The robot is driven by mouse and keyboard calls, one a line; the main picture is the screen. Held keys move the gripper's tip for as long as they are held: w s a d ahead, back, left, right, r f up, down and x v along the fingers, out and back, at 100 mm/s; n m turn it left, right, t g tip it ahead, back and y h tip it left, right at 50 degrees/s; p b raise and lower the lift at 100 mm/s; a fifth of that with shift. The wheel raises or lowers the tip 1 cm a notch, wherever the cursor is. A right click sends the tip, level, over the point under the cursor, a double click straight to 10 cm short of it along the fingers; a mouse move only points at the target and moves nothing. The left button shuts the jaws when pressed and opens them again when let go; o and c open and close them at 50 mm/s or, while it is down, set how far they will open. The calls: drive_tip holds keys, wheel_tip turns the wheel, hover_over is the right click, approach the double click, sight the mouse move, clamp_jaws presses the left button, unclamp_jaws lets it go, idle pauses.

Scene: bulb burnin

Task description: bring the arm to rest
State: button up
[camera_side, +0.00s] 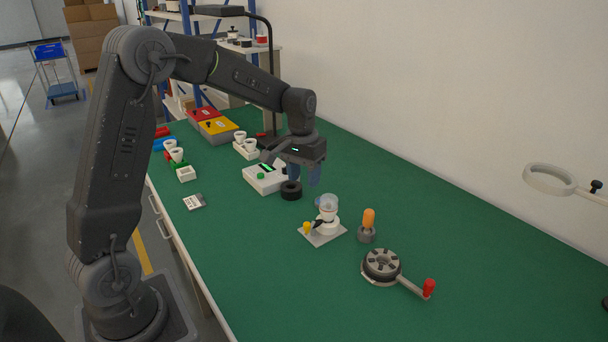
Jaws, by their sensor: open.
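My gripper (304,174) hangs over the green bench, at the end of my dark grey arm. Its bluish fingers point down and stand apart, with nothing seen between them. It is just behind a black ring-shaped part (291,190) and to the right of a white box with a green display (264,178). The fingertips look close above the bench or the things there, but I cannot tell the exact gap.
A clear-domed fixture on a plate (327,222), an orange bulb-like piece on a grey base (368,225) and a round device with a red-handled crank (381,265) stand nearer. Cups (177,155) and red and yellow bins (217,127) stand behind. A ring lamp (550,179) overhangs the right.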

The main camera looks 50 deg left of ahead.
drive_tip(key=s+d+r+m+t, duration=0.1)
drive_tip(key=s+d+r, duration=0.2)
drive_tip(key=s, duration=0.4)
drive_tip(key=s+d+r+m+t, duration=0.1)
drive_tip(key=s+d+r+t, duration=0.1)
drive_tip(key=s+d, duration=0.3)
drive_tip(key=s+d+r+m+t, duration=0.2)
drive_tip(key=s+d+r, duration=0.2)
drive_tip(key=s, duration=0.7)
drive_tip(key=shift+r+y, duration=0.3)
drive_tip(key=shift+r, duration=0.05)
